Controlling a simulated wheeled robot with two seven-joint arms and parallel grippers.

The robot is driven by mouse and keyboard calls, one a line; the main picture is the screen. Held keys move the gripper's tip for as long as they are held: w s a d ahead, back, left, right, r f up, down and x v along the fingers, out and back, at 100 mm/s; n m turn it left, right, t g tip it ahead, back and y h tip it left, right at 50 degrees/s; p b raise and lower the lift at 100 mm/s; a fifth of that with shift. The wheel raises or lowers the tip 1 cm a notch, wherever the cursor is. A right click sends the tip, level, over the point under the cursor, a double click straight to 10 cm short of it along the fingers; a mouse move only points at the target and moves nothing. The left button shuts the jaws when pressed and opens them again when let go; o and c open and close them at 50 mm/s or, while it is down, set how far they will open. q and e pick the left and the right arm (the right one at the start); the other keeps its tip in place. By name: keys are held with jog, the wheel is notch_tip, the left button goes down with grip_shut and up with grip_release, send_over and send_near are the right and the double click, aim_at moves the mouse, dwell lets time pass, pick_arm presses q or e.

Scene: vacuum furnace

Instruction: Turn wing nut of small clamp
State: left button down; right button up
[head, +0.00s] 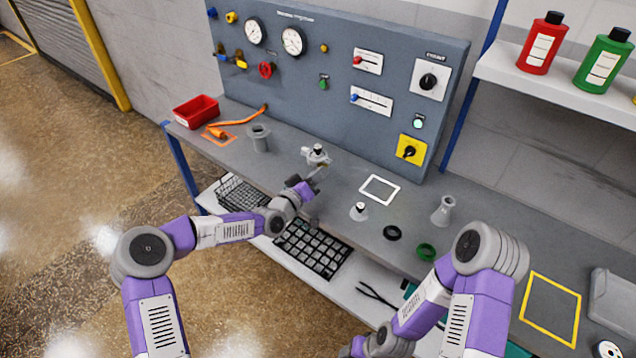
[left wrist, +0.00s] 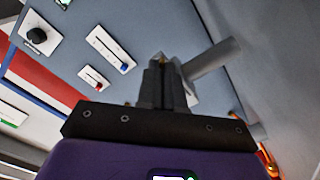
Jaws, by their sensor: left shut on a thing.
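The small clamp (head: 316,154) sits on a grey fitting on the bench, left of the middle in the head view. My left gripper (head: 318,174) reaches it from the front, its dark fingers closed at the clamp. The fingers hide most of the nut. A grey tube (left wrist: 212,58) runs off to the right behind them. My right arm is bent at lower right in the head view, and its gripper is out of sight.
A blue-grey control panel (head: 330,75) stands behind the bench. A grey flanged fitting (head: 259,138) and red bin (head: 195,111) stand left. A white-outlined square (head: 380,189), small fitting (head: 358,211), black ring (head: 392,232), green ring (head: 426,251) and conical fitting (head: 443,210) are right.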

pick_arm(q)
jog(key=m+b, duration=0.6)
jog(key=shift+f+b, duration=0.2)
jog(key=shift+b, duration=0.2)
jog(key=shift+a+r+m+b, duration=0.1)
jog(key=shift+m+b, duration=1.05)
jog(key=shift+m, duration=0.15)
jog(key=shift+w, duration=0.1)
jog(key=shift+r, duration=0.1)
jog(key=c, duration=1.3)
grip_release()
jog(key=shift+o, duration=0.2)
